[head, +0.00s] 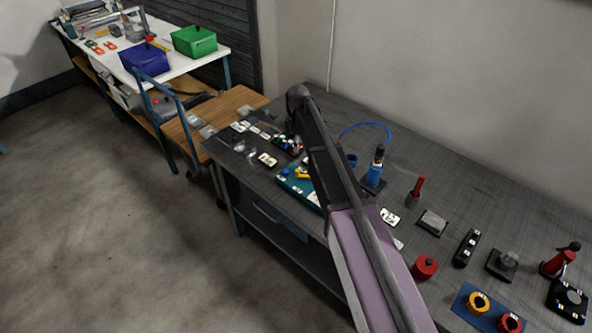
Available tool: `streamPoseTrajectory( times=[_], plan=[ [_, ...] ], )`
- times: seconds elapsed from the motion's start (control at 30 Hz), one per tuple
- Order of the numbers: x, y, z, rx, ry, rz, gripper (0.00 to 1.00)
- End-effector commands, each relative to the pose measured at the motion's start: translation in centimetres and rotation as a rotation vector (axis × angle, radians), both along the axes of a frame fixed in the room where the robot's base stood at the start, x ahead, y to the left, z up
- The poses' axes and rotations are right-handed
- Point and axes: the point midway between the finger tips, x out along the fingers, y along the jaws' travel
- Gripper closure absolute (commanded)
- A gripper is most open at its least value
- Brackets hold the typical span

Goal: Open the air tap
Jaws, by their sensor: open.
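A yellow lever-like part (303,173) sits on a teal block (290,184) at the left part of the dark bench, just left of my arm. It may be the air tap, but it is too small to tell, and its lever position is unclear. A blue hose (366,124) arches from behind my arm to a blue-based upright device (375,172) with a dark top, right of my arm. My arm crosses the bench and covers part of the teal block's surroundings. I cannot make out my gripper or its fingers; the arm's far end is hidden or blends into the dark bench.
The dark bench (470,190) carries a red-handled tool (416,190), a red round part (425,267), a red lever device (560,260) and a blue plate (465,307) with yellow and red rings. A wooden cart (235,100) stands left of it. Floor (110,210) at left is clear.

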Motion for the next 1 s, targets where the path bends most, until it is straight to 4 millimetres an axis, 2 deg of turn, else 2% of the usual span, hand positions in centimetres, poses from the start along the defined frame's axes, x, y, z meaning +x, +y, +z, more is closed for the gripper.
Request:
streamPoseTrajectory(
  times=[0.37,1.0],
  plan=[
    [0.0,0.1,-1.2,0.000,0.000,0.000,0.42],
    [-0.1,0.2,-6.1,0.000,0.000,0.001,0.42]
  ],
)
